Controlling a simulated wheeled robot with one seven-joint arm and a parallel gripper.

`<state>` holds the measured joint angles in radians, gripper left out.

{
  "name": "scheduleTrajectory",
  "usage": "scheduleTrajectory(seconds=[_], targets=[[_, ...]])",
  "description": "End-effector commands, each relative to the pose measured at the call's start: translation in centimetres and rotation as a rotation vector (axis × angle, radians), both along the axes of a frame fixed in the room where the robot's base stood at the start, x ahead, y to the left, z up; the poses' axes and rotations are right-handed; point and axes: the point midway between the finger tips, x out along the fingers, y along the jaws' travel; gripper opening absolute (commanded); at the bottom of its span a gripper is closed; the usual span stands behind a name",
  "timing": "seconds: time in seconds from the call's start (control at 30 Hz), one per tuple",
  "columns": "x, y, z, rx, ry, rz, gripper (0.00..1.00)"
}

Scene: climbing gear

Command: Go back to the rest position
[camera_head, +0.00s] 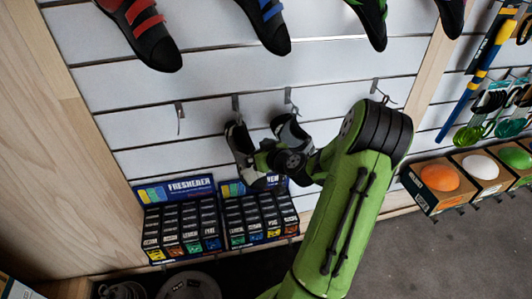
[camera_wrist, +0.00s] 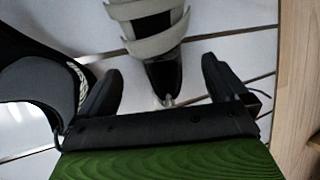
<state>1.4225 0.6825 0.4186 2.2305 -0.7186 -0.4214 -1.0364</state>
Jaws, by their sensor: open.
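My green arm (camera_head: 345,215) reaches up in the head view and bends left toward the slatted wall. My gripper (camera_wrist: 162,85) shows in the wrist view with its two dark fingers wide apart and nothing held between them. A black shoe with pale grey straps (camera_wrist: 155,35) is beyond and above the gap between the fingers. In the head view, grey and black shoes hang at the wall, one at the left (camera_head: 240,145) and one at the right (camera_head: 290,132). The gripper's fingertips are hidden behind my wrist in the head view.
Boxes of freshener (camera_head: 180,225) stand on a low shelf below the shoes. Empty hooks (camera_head: 180,115) stick out of the white slatted wall (camera_head: 140,90). Shoes with red straps (camera_head: 140,25) and blue straps (camera_head: 270,20) hang above. Boxes with coloured balls (camera_head: 440,177) stand at right.

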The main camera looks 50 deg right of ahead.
Motion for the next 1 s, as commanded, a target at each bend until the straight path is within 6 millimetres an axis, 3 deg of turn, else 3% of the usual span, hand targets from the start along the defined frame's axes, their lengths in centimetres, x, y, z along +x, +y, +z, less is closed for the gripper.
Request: scheduleTrajectory(seconds=[0.1,0.3,0.73,0.77,0.87,1.0], targets=[[-3.2,0.5,1.3,-0.001,0.001,-0.007,1.0],[-6.5,1.2,2.8,-0.001,0.001,-0.002,1.0],[-6.9,1.8,3.2,-0.001,0.007,0.014,1.0],[-6.6,2.4,3.3,-0.002,0.018,0.032,1.0],[-4.9,6.6,4.3,-0.002,0.11,0.149,1.0],[-4.2,14.9,6.2,-0.013,0.334,0.331,1.0]])
